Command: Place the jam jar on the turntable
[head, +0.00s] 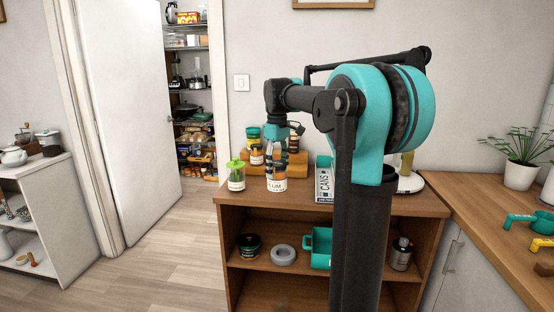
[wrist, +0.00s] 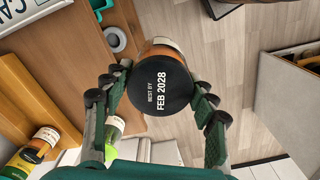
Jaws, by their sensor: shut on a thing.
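My gripper (wrist: 159,101) is shut on a jar with a black lid (wrist: 160,85) reading "BEST BY FEB 2028". In the head view this jar (head: 277,184) hangs upright near the front edge of the wooden cabinet top, just right of a green-lidded jar. Its label is only partly legible but seems to end in "UM" or "AM". Whether its base clears the top is hard to tell. A white round base (head: 412,184) at the right of the cabinet top is partly hidden by my arm; I cannot tell whether it is the turntable.
The green-lidded jar (head: 236,175) stands close left of the held jar. A stepped wooden rack (head: 297,161) with jars is behind it. A "CANS" sign (head: 324,184) stands to the right.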

